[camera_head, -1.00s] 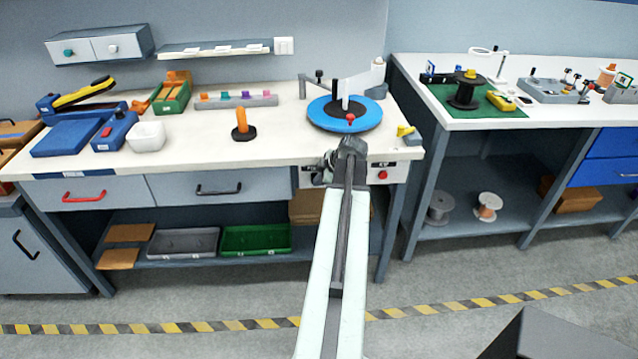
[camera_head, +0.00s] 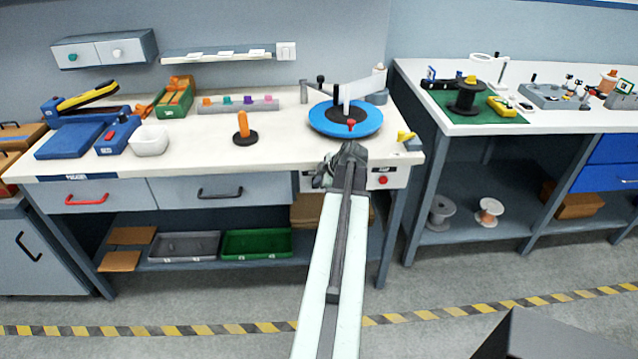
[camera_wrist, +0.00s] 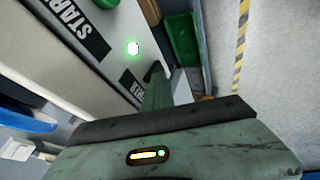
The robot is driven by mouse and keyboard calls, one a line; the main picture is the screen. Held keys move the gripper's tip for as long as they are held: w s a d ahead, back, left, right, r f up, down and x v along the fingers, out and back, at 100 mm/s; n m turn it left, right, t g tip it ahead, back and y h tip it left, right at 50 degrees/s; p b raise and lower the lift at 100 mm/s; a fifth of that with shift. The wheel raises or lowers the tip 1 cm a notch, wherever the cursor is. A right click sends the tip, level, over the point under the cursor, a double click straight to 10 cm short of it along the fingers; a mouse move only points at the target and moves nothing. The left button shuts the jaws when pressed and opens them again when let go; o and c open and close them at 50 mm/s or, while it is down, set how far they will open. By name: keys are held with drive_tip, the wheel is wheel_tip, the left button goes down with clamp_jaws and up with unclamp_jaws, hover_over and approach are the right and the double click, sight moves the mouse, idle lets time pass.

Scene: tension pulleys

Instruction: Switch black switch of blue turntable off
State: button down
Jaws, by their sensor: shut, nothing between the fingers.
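The blue turntable (camera_head: 330,128) stands on the white bench in the head view, with a red knob on its disc. Its white control panel (camera_wrist: 30,70) shows close up in the wrist view, with a START label and a lit green lamp (camera_wrist: 133,48). A small black hooked piece (camera_wrist: 154,70), which looks like the black switch, is beside another, partly hidden label. My gripper (camera_head: 350,152) is shut and empty in front of the panel, just below the turntable. It also shows at the black piece in the wrist view (camera_wrist: 159,92); I cannot tell whether they touch.
A red button (camera_head: 383,180) is on the panel's right part. A yellow-topped part (camera_head: 405,135) sits at the bench's right corner. An orange peg on a black base (camera_head: 244,128) stands to the left. A green tray (camera_head: 256,243) lies on the shelf below.

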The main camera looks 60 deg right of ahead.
drive_tip(key=shift+s+d+r, duration=0.1)
drive_tip(key=shift+d, duration=0.05)
drive_tip(key=a+f+p+v, duration=0.1)
drive_tip(key=a+p+v, duration=0.1)
drive_tip(key=p+v, duration=0.6)
drive_tip(key=v, duration=0.4)
drive_tip(key=shift+s+a+r+p, duration=0.15)
drive_tip(key=shift+s+a+p, duration=0.15)
drive_tip(key=shift+s+p, duration=0.1)
drive_tip(key=shift+w, duration=0.1)
